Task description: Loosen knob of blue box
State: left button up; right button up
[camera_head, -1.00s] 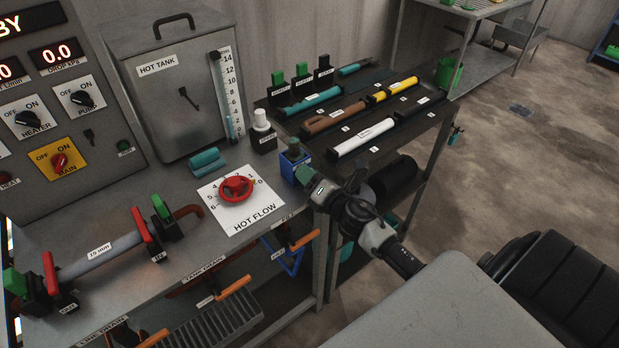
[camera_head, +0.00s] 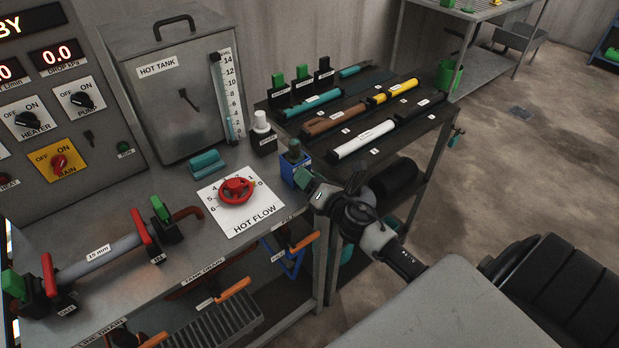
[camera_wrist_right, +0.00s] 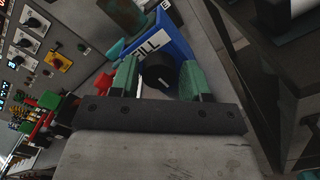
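The blue box (camera_head: 290,172) stands at the right end of the steel bench, beside the HOT FLOW plate. In the right wrist view the blue box (camera_wrist_right: 178,47) carries a white label, partly readable as "ILL". Its black knob (camera_wrist_right: 158,79), with a small white mark, faces the camera. My right gripper (camera_head: 305,181) is at the box's right-hand side. In the wrist view its green fingers (camera_wrist_right: 158,78) stand on either side of the knob, with narrow gaps showing; the gripper looks open around it. My left gripper is not in view.
A red HOT FLOW handwheel (camera_head: 236,189) and a white-capped bottle (camera_head: 262,133) stand close to the box. A dark rack (camera_head: 405,133) with coloured tubes lies behind the right arm. Orange-handled valves (camera_head: 303,241) sit below the bench edge. Floor at right is open.

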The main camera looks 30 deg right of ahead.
jog(key=s+b, duration=0.2)
jog(key=s, duration=0.8)
jog(key=shift+s+d, duration=0.4)
jog(key=shift+d, duration=0.05)
